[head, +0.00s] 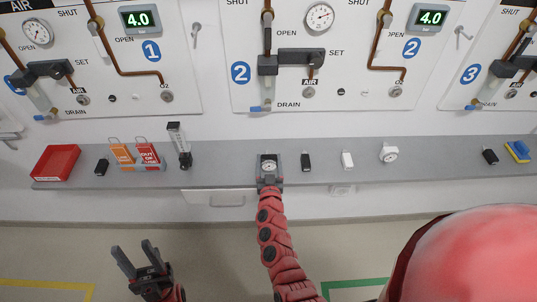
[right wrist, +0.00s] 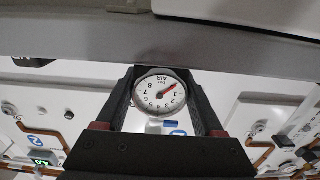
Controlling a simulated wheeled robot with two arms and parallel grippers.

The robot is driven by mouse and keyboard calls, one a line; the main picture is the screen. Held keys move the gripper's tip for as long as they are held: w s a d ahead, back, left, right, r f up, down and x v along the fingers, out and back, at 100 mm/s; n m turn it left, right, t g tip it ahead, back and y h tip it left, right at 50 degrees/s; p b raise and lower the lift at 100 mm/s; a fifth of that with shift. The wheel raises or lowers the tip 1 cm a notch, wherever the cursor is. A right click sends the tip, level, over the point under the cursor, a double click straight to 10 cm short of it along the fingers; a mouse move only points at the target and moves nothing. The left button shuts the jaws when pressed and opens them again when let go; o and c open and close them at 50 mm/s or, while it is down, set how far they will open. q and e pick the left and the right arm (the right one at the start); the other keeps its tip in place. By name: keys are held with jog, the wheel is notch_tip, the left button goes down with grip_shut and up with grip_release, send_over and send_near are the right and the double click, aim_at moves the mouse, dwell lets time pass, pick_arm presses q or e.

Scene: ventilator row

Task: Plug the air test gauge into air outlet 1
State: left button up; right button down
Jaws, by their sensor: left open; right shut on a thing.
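The air test gauge (head: 269,164) is a small round white dial. It is between the fingers of my right gripper (head: 269,160), which is shut on it over the shelf's middle. In the right wrist view the gauge (right wrist: 158,92) shows "AIR", a red needle and a pale stem. My left gripper (head: 136,252) is open and empty, low at the left, apart from the shelf. The outlet under the AIR label on the left panel (head: 83,100), beside the panel's blue 1, has nothing plugged in. My right gripper is well to its right.
The grey shelf (head: 225,152) runs below the wall panels. It carries a red tray (head: 55,162), orange and red tags (head: 147,153), a black device (head: 179,145), several small blocks, and another white gauge (head: 389,153). Panel 2 (head: 370,80) has AIR and O2 outlets. Blue-tipped drain parts jut below the regulators.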

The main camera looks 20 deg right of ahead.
aim_at(269, 167)
jog(key=shift+v, duration=1.25)
jog(key=shift+p+v, duration=0.5)
jog(key=shift+v, duration=0.6)
jog(key=shift+p+v, duration=0.3)
jog(key=shift+v, duration=2.5)
jog(key=shift+r, duration=0.1)
